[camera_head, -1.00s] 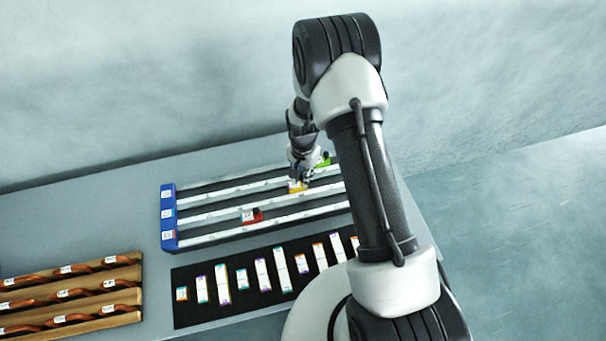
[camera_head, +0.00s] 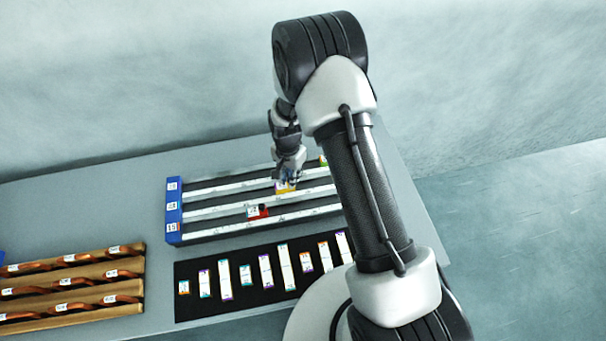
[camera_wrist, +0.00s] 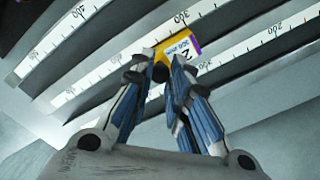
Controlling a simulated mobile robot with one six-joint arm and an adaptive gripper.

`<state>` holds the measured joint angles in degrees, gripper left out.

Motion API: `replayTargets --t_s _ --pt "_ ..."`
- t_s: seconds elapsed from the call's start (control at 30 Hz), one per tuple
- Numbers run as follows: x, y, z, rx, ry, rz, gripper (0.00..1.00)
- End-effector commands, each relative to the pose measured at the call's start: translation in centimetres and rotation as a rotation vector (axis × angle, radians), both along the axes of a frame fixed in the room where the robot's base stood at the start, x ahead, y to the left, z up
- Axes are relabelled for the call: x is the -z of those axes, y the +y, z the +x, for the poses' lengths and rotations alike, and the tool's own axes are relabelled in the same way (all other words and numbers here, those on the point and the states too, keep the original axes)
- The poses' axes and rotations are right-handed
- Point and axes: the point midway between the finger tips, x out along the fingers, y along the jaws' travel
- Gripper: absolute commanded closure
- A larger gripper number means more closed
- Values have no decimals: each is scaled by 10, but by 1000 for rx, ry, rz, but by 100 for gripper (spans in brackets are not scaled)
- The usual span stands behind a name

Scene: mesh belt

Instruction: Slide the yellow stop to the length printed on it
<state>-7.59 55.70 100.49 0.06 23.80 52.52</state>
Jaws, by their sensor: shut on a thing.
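The yellow stop (camera_head: 286,189) sits on the middle rail of a three-rail ruled fixture, well right of the blue end block (camera_head: 173,212). My gripper (camera_head: 288,179) reaches down over it and is shut on it. In the wrist view, my gripper's fingertips (camera_wrist: 158,66) close at the near edge of the yellow stop (camera_wrist: 163,52). A white label with a purple edge lies on its top; its number is tilted and too small to read surely. Scale marks with a 300 show close to the stop. The fingers hide part of the stop.
A red stop (camera_head: 264,210) sits on the front rail and a green stop (camera_head: 323,161) on the back rail. A black mat (camera_head: 215,305) with several labelled strips lies in front. Wooden racks (camera_head: 70,302) stand at left. My arm hides the fixture's right end.

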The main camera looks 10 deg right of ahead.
Motion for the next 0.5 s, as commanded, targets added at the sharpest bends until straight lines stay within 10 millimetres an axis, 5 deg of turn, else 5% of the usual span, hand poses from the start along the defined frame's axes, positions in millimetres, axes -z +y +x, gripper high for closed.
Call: replayTargets --t_s 0.23,0.27,0.5 --pt "0 1 0 0 -1 1 100" --pt "0 1 0 0 -1 1 83" --pt "0 0 0 0 0 0 67"
